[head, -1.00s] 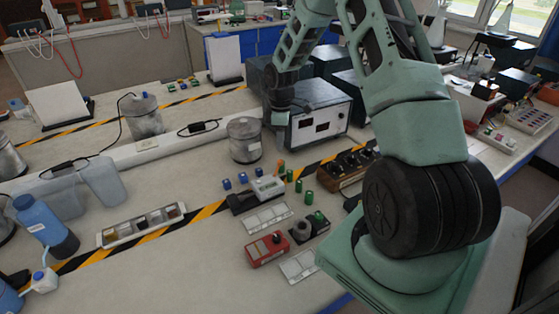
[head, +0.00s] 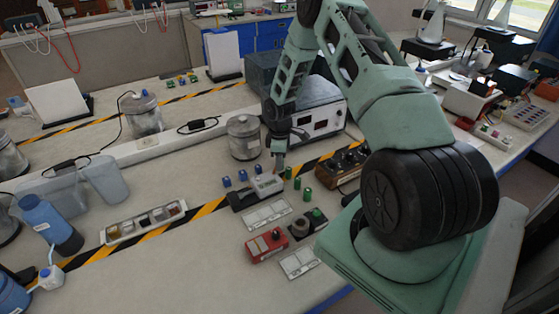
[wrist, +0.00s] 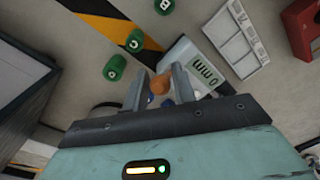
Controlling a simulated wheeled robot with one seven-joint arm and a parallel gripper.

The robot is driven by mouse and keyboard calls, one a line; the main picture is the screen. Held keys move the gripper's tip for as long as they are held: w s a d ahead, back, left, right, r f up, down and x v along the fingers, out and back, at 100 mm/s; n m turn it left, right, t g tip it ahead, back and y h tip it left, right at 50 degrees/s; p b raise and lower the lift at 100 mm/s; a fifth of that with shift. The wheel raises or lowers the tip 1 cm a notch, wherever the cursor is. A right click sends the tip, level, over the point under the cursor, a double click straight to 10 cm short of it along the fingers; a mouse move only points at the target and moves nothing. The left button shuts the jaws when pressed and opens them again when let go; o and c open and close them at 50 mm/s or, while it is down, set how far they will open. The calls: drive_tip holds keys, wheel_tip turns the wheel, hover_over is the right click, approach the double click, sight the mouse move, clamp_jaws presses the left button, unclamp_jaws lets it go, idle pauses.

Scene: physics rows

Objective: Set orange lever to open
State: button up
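The orange lever (wrist: 160,84) shows in the wrist view as a rounded orange tip between the two fingers of my gripper (wrist: 161,92). The fingers are apart, with a small gap on each side of the tip; I cannot tell whether either touches it. The lever belongs to a light grey and white device (wrist: 197,67) with dark markings. In the head view this device (head: 266,184) sits on the bench by the striped tape. My gripper (head: 279,166) points down at its back end there and hides the lever.
Green cylinders (head: 306,195) stand close right of the device, and blue ones (head: 227,182) behind it on the left. A metal canister (head: 243,138) and a white-fronted instrument (head: 318,122) stand behind. A red box (head: 266,245) and white trays (head: 266,215) lie in front.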

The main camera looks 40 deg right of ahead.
sight(275, 169)
clamp_jaws()
drive_tip(key=shift+a, duration=0.1)
drive_tip(key=a+h+b, duration=0.1)
drive_tip(key=h+b, duration=0.1)
drive_tip(key=b, duration=0.1)
drive_tip(key=w+a+g+h+b, duration=0.1)
drive_tip(key=h+b, duration=0.1)
drive_tip(key=b, duration=0.1)
drive_tip(key=shift+a+r+h, duration=0.1)
drive_tip(key=shift+a+h, duration=0.2)
drive_tip(key=shift+w+a+g+h+b, duration=0.15)
drive_tip(key=shift+a+g+h+b, duration=0.35)
drive_tip(key=shift+h+b, duration=0.65)
drive_tip(key=shift+w+a+g+h+b, duration=0.1)
drive_tip(key=shift+a+g+h+b, duration=0.1)
drive_tip(key=shift+a+h+b, duration=0.7)
drive_tip(key=shift+d+h, duration=0.2)
drive_tip(key=shift+h, duration=0.15)
drive_tip(key=shift+o, duration=2.1)
unclamp_jaws()
drive_tip(key=shift+a, duration=0.1)
drive_tip(key=b+v, duration=0.3)
drive_tip(key=v, duration=1.4)
